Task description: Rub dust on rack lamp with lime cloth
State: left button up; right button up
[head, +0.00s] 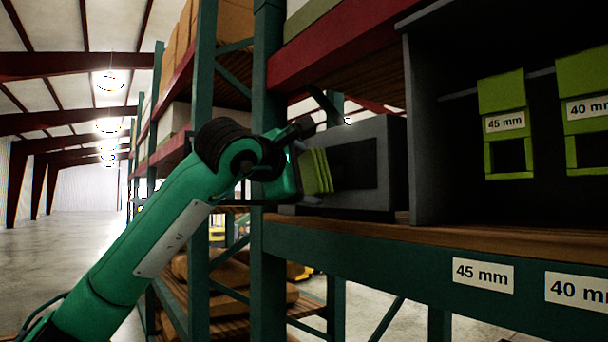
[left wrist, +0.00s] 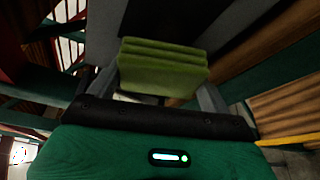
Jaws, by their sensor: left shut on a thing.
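The lime cloth (head: 318,172) is a folded, ribbed pad in my left gripper (head: 308,168). In the left wrist view the cloth (left wrist: 163,66) sits between the fingers, which are shut on it. A grey box with a dark front panel (head: 355,164) stands on the rack shelf just right of the cloth; it may be the rack lamp. The cloth overlaps the left part of its front in the head view; I cannot tell whether they touch. I cannot make out any dust. My right gripper is in neither view.
A green rack upright (head: 268,245) stands close behind my left arm. A dark grey partition (head: 432,130) borders the box on the right. Green holders marked 45 mm (head: 502,92) and 40 mm (head: 586,82) hang beyond it. The shelf's wooden deck (head: 470,238) is clear below them.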

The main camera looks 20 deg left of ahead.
aim_at(340, 177)
pick_arm(q)
jog(key=shift+w+d+p, duration=0.35)
jog(key=shift+w+d, duration=0.35)
jog(key=shift+w, duration=0.2)
dwell(0.6)
jog(key=shift+s+d+f+b, duration=0.1)
jog(key=shift+s+d+b, duration=0.35)
jog(key=shift+s+d, duration=0.15)
jog(key=shift+s+d+b, duration=0.4)
jog(key=shift+s+d, duration=0.35)
jog(key=shift+d, duration=0.25)
jog(key=shift+w, duration=0.1)
jog(key=shift+w+a+p, duration=0.2)
jog(key=shift+w+a, duration=0.45)
jog(key=shift+a, duration=0.15)
jog(key=shift+w+a+p, duration=0.2)
jog(key=shift+w+a, duration=0.4)
jog(key=shift+a, duration=0.2)
